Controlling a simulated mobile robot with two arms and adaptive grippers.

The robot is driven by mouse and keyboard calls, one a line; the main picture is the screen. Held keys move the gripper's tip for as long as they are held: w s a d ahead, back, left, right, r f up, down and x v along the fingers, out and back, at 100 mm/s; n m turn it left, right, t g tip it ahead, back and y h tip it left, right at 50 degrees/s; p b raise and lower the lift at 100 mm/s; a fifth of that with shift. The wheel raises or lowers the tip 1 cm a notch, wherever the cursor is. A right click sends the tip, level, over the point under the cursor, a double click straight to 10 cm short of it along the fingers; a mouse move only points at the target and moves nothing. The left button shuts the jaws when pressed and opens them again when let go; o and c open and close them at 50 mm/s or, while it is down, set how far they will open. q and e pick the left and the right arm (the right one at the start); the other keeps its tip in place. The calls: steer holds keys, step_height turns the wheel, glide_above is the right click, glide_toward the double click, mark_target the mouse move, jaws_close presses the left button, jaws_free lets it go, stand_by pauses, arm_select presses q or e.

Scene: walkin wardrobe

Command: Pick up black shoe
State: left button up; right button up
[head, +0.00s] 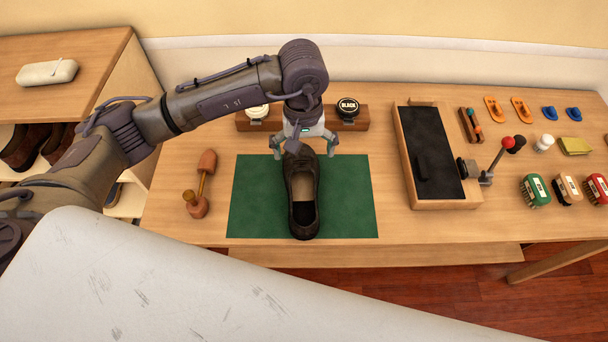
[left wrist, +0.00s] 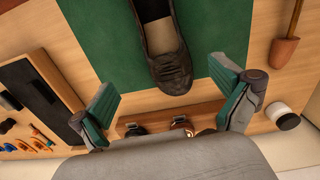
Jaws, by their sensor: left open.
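A dark brown-black shoe (head: 303,200) lies on a green mat (head: 349,205) on the wooden table, its toe toward the back. My left gripper (head: 306,150) is open above the toe end, one finger on each side of it in the head view. In the left wrist view the shoe (left wrist: 166,56) lies on the mat (left wrist: 110,40), with its toe pointing toward the gap between the open fingers of my left gripper (left wrist: 168,97). The shoe looks apart from both fingers. My right gripper is not in view.
A wooden rack with a tin marked BLACK (head: 347,109) stands behind the mat. A wooden shoe tree (head: 203,182) lies left of the mat. A box with a black top (head: 433,160) and a lever stands right. Several brushes (head: 535,190) sit farther right.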

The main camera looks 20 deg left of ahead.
arm_select(q)
steer(key=p, duration=0.2)
glide_above(302, 187)
step_height(302, 187, down, 8)
steer(key=shift+w+f, duration=0.1)
steer(key=shift+f, duration=0.05)
step_height(302, 187, down, 5)
steer(key=shift+w+r+p, duration=0.1)
steer(key=shift+p, duration=1.05)
steer(key=shift+f, duration=0.2)
steer(key=shift+a, duration=0.1)
steer(key=c, duration=1.3)
steer(key=shift+s, duration=0.2)
